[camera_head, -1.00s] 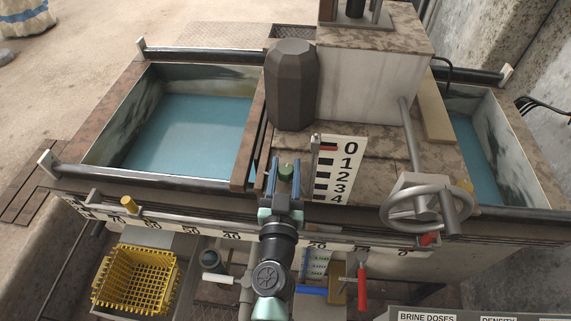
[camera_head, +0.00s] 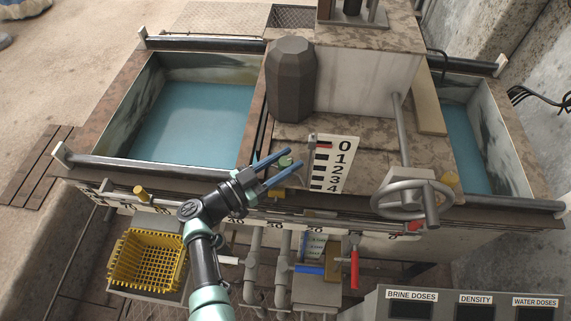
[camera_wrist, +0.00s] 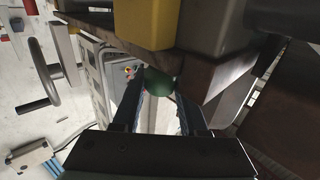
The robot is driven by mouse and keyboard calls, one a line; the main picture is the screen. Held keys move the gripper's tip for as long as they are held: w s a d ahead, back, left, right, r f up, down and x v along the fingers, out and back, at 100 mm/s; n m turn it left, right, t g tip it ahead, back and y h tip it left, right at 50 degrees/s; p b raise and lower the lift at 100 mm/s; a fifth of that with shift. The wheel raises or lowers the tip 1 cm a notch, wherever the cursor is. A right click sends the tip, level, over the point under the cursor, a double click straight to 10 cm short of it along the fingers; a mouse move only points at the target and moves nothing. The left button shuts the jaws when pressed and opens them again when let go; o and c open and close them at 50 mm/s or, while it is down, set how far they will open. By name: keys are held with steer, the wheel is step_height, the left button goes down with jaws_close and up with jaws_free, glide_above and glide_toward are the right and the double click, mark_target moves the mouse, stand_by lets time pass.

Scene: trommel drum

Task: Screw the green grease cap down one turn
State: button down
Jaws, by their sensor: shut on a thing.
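The green grease cap (camera_head: 285,161) is a small rounded knob in front of the numbered scale plate (camera_head: 330,165). My gripper (camera_head: 293,158) comes in from the lower left, with its blue fingers on either side of the cap, shut on it. In the wrist view the green cap (camera_wrist: 158,83) sits between the two fingertips (camera_wrist: 160,88). Its lower part and whatever it sits on are mostly hidden there.
A grey handwheel (camera_head: 412,198) stands to the right and a dark faceted drum-like body (camera_head: 291,80) behind. A blue-filled tank (camera_head: 195,125) lies at left. A yellow basket (camera_head: 148,262) and a red-handled lever (camera_head: 354,268) are below.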

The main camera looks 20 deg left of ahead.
steer(key=shift+w+m+g+h+b, duration=0.1)
steer(key=shift+m+g+h+b, duration=0.85)
steer(key=shift+h+b, duration=0.35)
steer(key=shift+c, duration=2.2)
jaws_free()
steer(key=v, duration=1.3)
steer(key=shift+w, duration=0.1)
